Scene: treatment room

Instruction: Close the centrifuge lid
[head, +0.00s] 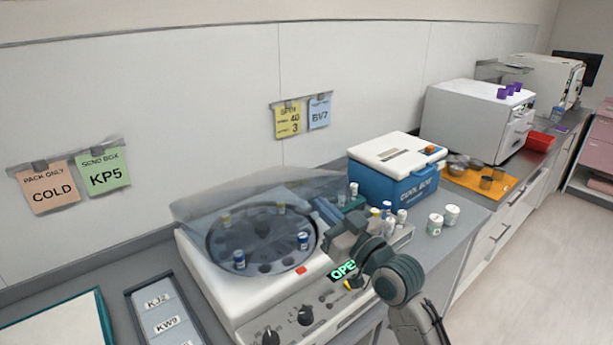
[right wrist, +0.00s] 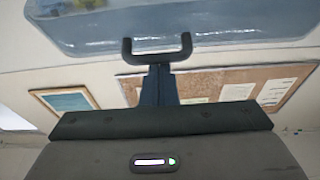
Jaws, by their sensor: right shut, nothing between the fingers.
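The centrifuge (head: 205,275) is a white bench unit with a dark round rotor (head: 262,236) holding several capped tubes. Its clear lid (head: 205,200) is tilted up over the rotor, not flat on the body. The front display (head: 343,270) shows green letters "OPE", partly hidden by my arm. My right gripper (head: 322,210) is shut and empty at the lid's right side. In the right wrist view the shut fingers (right wrist: 158,85) point at the dark lid handle (right wrist: 158,52), and the clear lid (right wrist: 200,22) fills the top. I cannot tell whether they touch. My left gripper is not in view.
A blue cool box (head: 385,185) stands right of the centrifuge, with several small vials (head: 390,222) in front of it. A labelled tray (head: 160,310) lies at the left. Farther right are an orange mat (head: 460,181) and a white machine (head: 465,125).

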